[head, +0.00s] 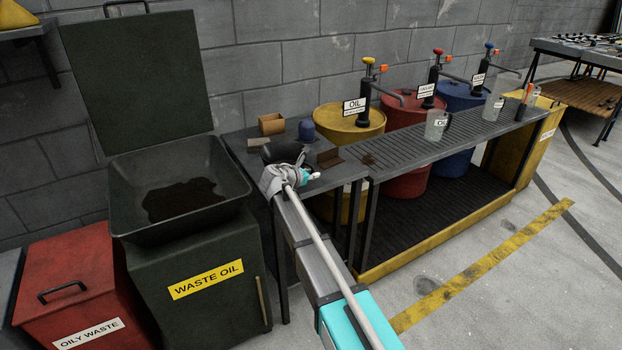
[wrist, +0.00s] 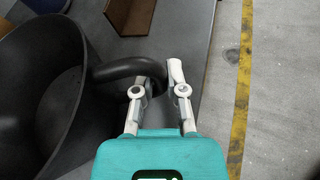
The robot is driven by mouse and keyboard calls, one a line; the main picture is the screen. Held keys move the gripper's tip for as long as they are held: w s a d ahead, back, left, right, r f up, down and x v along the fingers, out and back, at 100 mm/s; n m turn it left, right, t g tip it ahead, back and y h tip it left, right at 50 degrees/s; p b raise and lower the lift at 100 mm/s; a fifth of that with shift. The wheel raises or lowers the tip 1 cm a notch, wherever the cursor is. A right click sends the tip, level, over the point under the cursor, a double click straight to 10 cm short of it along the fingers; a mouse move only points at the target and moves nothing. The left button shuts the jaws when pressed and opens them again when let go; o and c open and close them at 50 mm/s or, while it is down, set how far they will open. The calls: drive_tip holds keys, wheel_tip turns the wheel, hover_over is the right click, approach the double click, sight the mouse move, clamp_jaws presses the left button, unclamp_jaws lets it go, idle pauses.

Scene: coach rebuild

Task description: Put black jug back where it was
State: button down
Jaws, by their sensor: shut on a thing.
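The black jug (head: 279,153) is at the left end of the dark bench in the head view, partly hidden behind my gripper. In the wrist view the wide round black jug (wrist: 42,95) fills the left side, with its curved handle (wrist: 120,68) reaching toward my fingers. My gripper (wrist: 160,78) is shut on this handle. In the head view my gripper (head: 300,172) is over the front edge of the bench (head: 345,172). I cannot tell whether the jug's base touches the bench top.
A waste oil bin (head: 180,195) with raised lid stands left. Clear jugs (head: 437,126) stand on the grating at right.

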drive_tip(key=shift+f, duration=0.15)
drive_tip(key=c, duration=0.7)
unclamp_jaws()
drive_tip(key=shift+s+a+r+p, duration=0.3)
drive_tip(key=shift+s+r+p, duration=0.05)
drive_tip(key=shift+s+r, duration=0.1)
drive_tip(key=p+v, duration=0.3)
drive_tip(key=v, duration=0.7)
drive_tip(key=shift+s+a+r+p, duration=0.1)
drive_tip(key=shift+s+a+p, duration=0.1)
drive_tip(key=shift+s+p, duration=0.2)
